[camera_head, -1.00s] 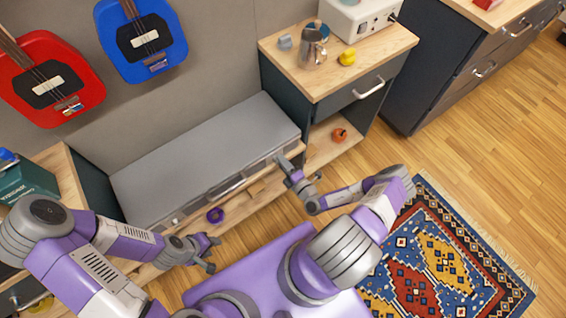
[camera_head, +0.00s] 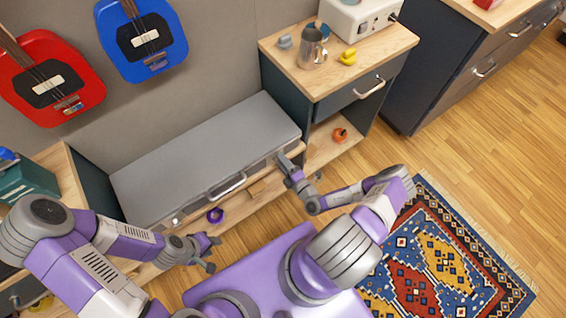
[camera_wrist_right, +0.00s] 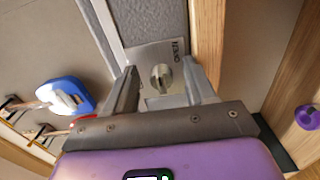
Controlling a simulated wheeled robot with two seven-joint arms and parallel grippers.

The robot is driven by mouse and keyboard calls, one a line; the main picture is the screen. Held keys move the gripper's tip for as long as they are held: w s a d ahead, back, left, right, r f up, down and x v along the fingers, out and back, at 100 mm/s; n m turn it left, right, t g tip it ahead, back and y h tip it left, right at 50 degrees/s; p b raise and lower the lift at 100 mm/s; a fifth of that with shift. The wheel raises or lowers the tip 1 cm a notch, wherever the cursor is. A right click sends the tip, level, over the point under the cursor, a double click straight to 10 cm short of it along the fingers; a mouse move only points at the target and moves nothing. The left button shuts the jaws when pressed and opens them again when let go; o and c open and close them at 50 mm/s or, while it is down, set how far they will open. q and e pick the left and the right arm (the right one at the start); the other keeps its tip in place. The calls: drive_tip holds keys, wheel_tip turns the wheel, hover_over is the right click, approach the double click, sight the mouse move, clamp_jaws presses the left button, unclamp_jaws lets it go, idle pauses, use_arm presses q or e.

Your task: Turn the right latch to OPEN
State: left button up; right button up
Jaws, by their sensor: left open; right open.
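The right latch (camera_wrist_right: 161,77) is a silver knob on a metal plate at the end of the grey case (camera_head: 205,150). It shows in the right wrist view, where its raised grip points roughly up the picture. The word OPEN is printed on the plate to the right of the knob. My right gripper (camera_wrist_right: 158,72) is open with one finger on each side of the knob; I cannot tell whether either touches it. In the head view my right gripper (camera_head: 285,165) is at the case's right front end and hides the latch. My left gripper (camera_head: 212,253) is open and empty, apart from the case's front.
The case lies on a wooden bench (camera_head: 262,190) between two cabinets. A purple ring (camera_head: 215,215) is near its front edge. A metal jug (camera_head: 312,48) and a yellow duck (camera_head: 348,57) stand on the right cabinet (camera_head: 330,82). An orange object (camera_head: 340,135) is on the low shelf.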

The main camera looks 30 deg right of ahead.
drive_tip(key=s+p, duration=0.1)
drive_tip(key=s, duration=0.6)
drive_tip(key=shift+s+d, duration=0.3)
